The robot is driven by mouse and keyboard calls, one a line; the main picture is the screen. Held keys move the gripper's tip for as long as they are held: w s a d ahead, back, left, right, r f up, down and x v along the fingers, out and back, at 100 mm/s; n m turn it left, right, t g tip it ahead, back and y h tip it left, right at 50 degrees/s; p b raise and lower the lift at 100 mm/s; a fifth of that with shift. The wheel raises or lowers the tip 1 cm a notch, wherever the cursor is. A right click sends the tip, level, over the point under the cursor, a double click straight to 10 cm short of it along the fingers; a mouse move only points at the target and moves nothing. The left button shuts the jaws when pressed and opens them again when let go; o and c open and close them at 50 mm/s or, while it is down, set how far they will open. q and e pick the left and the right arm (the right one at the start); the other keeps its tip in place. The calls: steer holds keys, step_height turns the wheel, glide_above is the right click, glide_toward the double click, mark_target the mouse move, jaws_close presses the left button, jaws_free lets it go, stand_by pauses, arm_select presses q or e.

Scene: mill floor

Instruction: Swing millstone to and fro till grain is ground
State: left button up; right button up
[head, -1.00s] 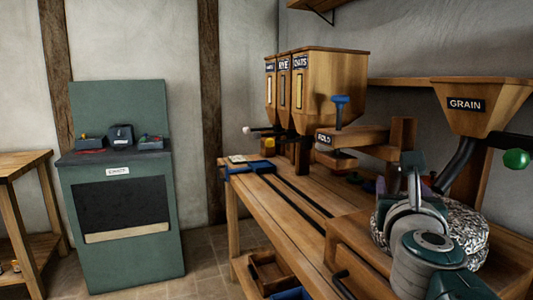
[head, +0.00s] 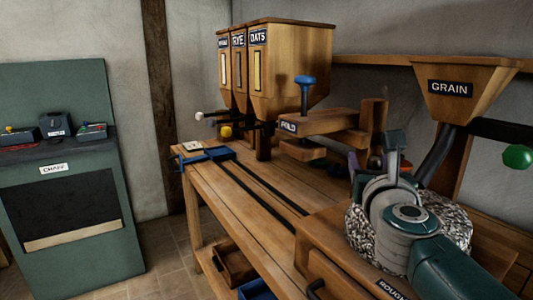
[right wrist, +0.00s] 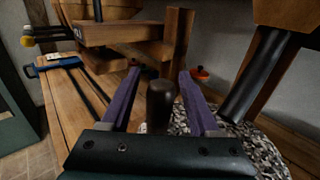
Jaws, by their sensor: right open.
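The millstone (head: 455,222) is a round, speckled grey stone on the bench at the right, partly hidden by my right arm. It also fills the lower right of the right wrist view (right wrist: 262,142). A dark upright handle peg (right wrist: 160,108) stands between the fingers of my right gripper (right wrist: 159,75), with gaps on both sides. My right gripper is open, its purple fingers apart, over the stone. The wooden GRAIN hopper (head: 462,105) stands behind, with a dark chute (head: 437,155) sloping down towards the stone. No ground grain can be made out. My left gripper is out of view.
Labelled grain bins (head: 295,70) and a wooden arm marked FOLD or similar (head: 320,122) stand behind. A green chaff cabinet (head: 70,165) stands left.

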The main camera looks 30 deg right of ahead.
steer(key=shift+c, duration=0.4)
jaws_close()
stand_by(0.9)
